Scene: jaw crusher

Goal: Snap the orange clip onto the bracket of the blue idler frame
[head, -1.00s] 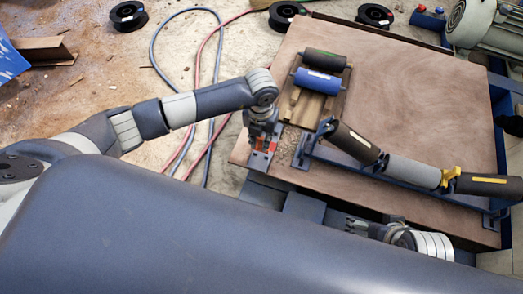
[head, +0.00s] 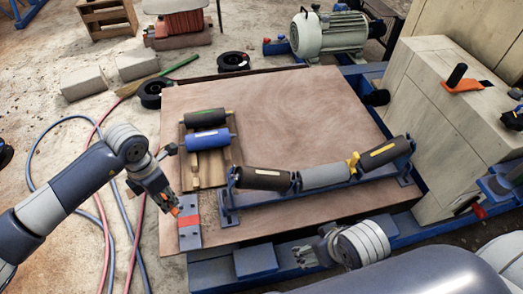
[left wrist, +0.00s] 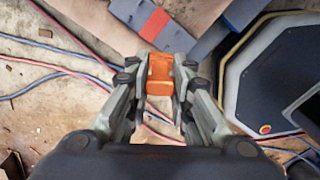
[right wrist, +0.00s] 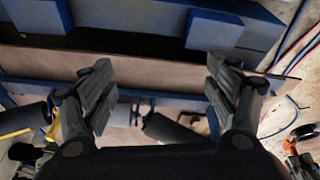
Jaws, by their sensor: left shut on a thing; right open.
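My left gripper (head: 172,206) is shut on the orange clip (left wrist: 161,68), which sits between the fingertips in the left wrist view. In the head view only a small orange bit of it shows, beside the grey plate at the table's front left corner. The blue idler frame (head: 284,204) stands on the table to the right, carrying dark and grey rollers. A bracket (head: 296,182) rises between its left and middle rollers. A yellow piece (head: 353,163) sits between the middle and right rollers. My right gripper (head: 308,254) is open and empty at the table's front edge; its spread fingers show in the right wrist view (right wrist: 160,72).
The grey plate with a red patch (head: 189,228) lies near the left gripper. A wooden tray (head: 212,170) holds green-marked and blue rollers. The table's back middle (head: 290,110) is clear. Hoses (head: 60,135) lie on the floor left. A concrete block (head: 440,110) stands right.

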